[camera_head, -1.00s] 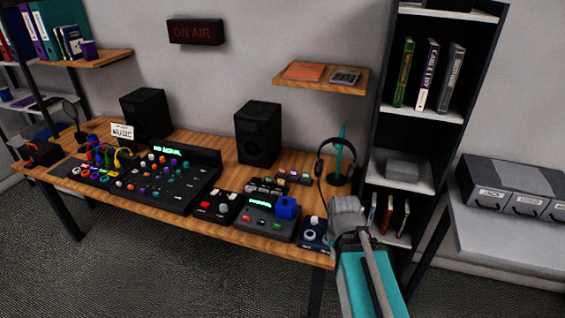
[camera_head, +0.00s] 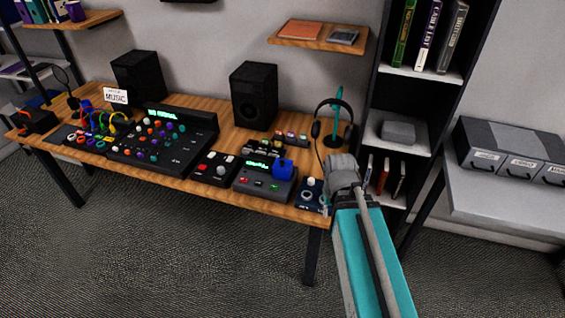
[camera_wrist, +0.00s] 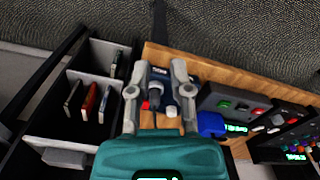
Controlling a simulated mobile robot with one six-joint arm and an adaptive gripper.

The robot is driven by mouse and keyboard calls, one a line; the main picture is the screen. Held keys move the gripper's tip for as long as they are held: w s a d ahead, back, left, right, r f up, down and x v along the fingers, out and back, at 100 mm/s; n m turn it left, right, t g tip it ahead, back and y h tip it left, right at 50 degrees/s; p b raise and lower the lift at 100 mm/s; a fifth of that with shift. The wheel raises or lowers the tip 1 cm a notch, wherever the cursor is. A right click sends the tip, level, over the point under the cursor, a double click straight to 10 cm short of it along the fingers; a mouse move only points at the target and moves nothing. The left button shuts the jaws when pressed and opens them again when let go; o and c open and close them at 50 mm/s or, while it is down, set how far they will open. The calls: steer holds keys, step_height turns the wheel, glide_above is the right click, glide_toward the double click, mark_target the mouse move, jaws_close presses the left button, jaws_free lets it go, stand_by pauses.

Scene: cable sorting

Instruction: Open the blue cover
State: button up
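The blue cover (camera_head: 282,168) is a small blue box-like piece on the right part of a dark grey device (camera_head: 264,184) with a green display and small red and green buttons. It appears closed, and what is under it is hidden. In the wrist view the cover (camera_wrist: 210,124) lies right of my gripper (camera_wrist: 160,68), apart from it. My gripper is open and empty, its two grey fingers spread above the desk's end. A small dark blue box with knobs (camera_head: 310,192) shows between the fingers in the wrist view.
The wooden desk (camera_head: 215,192) also holds a mixer (camera_head: 165,140), a small red-and-white button box (camera_head: 213,167), speakers (camera_head: 253,93) and a headphone stand (camera_head: 337,115). A dark shelf unit (camera_head: 405,95) stands close on the right. Carpeted floor lies free in front.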

steer(key=o, duration=0.4)
steer(key=w, duration=0.2)
steer(key=w+a+r+p, duration=0.1)
steer(key=shift+w+r+n, duration=0.1)
steer(key=shift+n, duration=0.2)
steer(key=shift+c, duration=0.2)
step_height(320, 180, up, 8)
steer(key=n+p, duration=0.4)
steer(key=p, duration=0.4)
glide_above(282, 161)
steer(key=shift+r, duration=0.1)
step_height(282, 161, down, 14)
steer(key=b, duration=1.3)
steer(key=shift+b, duration=0.3)
steer(key=shift+r, duration=0.1)
steer(key=shift+c, duration=0.2)
jaws_close()
